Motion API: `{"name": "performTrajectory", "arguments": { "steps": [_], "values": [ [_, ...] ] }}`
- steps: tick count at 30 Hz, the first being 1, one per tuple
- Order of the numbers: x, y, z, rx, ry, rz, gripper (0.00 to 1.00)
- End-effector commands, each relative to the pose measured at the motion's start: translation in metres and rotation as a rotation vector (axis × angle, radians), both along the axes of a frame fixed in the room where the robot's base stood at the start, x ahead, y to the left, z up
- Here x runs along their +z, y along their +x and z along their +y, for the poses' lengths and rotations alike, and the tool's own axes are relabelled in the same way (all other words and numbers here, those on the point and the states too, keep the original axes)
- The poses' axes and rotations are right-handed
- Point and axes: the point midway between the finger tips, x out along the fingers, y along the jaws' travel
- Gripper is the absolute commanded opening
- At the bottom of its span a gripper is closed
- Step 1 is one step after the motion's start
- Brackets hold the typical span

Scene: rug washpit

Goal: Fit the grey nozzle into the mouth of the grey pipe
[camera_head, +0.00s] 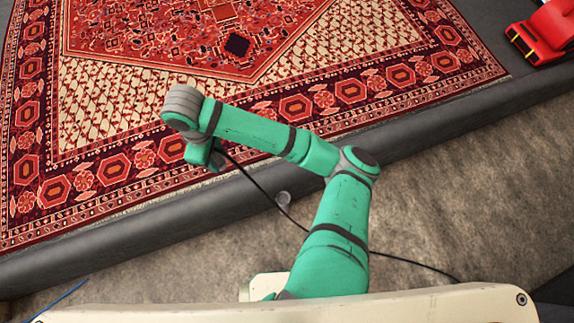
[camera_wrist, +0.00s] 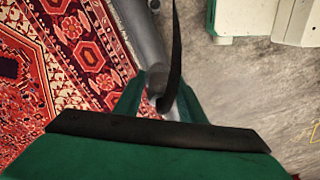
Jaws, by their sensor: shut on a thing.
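My gripper (camera_wrist: 160,88) is shut on the grey nozzle (camera_wrist: 172,114), which shows only in small part between the green fingers in the wrist view. A black hose (camera_wrist: 174,50) runs from the nozzle. In the head view my gripper (camera_head: 211,162) is over the rug's near border, with its fingertips and the nozzle mostly hidden by my arm. The nozzle and pipe are apart.
A patterned red rug (camera_head: 150,85) lies beyond the raised dark rim (camera_head: 430,135). The black hose (camera_head: 405,261) trails across the bare floor. A red machine (camera_head: 548,32) stands at the upper right. A thin blue cable (camera_head: 62,298) lies lower left.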

Motion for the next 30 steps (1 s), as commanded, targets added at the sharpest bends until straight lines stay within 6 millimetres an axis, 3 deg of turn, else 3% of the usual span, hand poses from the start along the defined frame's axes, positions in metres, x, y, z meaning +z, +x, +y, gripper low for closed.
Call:
{"name": "performTrajectory", "arguments": {
  "steps": [4,7,12,15,21,30],
  "values": [
    [-0.016,0.033,0.009,-0.131,0.0,0.006,0.13],
    [-0.039,0.071,0.005,-0.292,0.001,0.012,0.13],
    [-0.097,0.124,-0.032,-0.581,-0.003,0.013,0.13],
    [-0.138,0.138,-0.06,-0.721,-0.003,0.012,0.13],
    [-0.224,0.129,-0.113,-0.939,-0.003,0.012,0.13],
    [-0.333,0.066,-0.164,-1.129,-0.002,0.01,0.13]
  ]
}}
